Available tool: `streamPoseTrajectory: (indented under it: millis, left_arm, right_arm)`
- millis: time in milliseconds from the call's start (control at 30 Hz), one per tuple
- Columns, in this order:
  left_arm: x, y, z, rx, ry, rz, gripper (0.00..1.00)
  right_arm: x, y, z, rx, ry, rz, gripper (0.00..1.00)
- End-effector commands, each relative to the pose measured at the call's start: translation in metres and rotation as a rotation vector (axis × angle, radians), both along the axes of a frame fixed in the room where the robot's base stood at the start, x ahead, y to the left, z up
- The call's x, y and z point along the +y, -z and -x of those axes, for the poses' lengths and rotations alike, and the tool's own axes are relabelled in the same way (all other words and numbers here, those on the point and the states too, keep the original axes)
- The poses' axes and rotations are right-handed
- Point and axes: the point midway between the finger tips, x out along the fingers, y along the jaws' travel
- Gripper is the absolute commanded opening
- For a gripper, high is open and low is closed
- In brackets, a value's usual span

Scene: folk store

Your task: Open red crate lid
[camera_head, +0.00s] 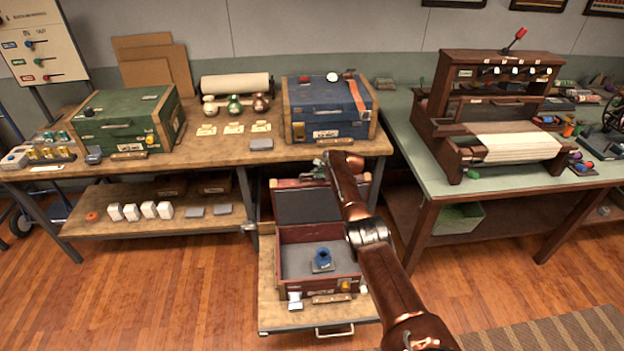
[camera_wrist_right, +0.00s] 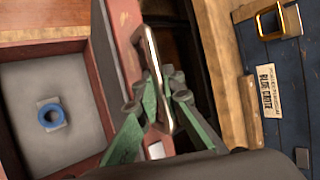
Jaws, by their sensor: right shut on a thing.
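The red crate (camera_head: 287,283) stands on the low pull-out shelf, open toward me, with a grey inside. Its lid (camera_head: 308,206) stands raised at the back, its dark inner face showing. My right gripper (camera_head: 337,165) is at the lid's top edge, partly hidden by my arm. In the right wrist view its green fingers (camera_wrist_right: 166,100) are shut on the lid's metal handle (camera_wrist_right: 154,52), beside the red lid edge (camera_wrist_right: 122,40). A blue ring-shaped object (camera_head: 322,257) on a small grey base sits in the crate. My left gripper is not in view.
The blue crate (camera_head: 318,104) sits on the tabletop just above the raised lid; its wooden table edge (camera_wrist_right: 229,75) is close to my fingers. A green crate (camera_head: 112,118) stands left. A loom (camera_head: 470,110) stands on the right table (camera_head: 500,184).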

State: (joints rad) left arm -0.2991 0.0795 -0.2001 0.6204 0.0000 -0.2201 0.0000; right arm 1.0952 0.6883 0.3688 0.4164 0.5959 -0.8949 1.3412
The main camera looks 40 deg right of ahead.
Motion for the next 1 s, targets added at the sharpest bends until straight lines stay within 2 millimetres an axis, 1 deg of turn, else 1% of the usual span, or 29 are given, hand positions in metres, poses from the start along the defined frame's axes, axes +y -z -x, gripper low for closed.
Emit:
streamPoseTrajectory:
  millis: [33, 333, 367, 600, 1000]
  left_arm:
    - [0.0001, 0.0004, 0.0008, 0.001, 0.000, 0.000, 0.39]
    - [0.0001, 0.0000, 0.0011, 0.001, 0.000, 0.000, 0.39]
    - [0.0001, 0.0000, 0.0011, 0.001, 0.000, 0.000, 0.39]
    - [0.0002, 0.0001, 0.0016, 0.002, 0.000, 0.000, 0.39]
    - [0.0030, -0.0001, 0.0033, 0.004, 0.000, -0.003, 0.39]
  right_arm:
    - [-0.0061, -0.0009, 0.0020, 0.001, 0.007, 0.008, 0.00]
    - [-0.0052, -0.0017, 0.0009, 0.001, 0.005, 0.009, 0.00]
    - [-0.0052, -0.0017, 0.0009, 0.001, 0.004, 0.009, 0.09]
    - [-0.0014, -0.0005, -0.0006, 0.002, 0.001, 0.005, 0.26]
    - [0.0006, -0.0011, -0.0003, 0.000, -0.003, 0.003, 0.27]
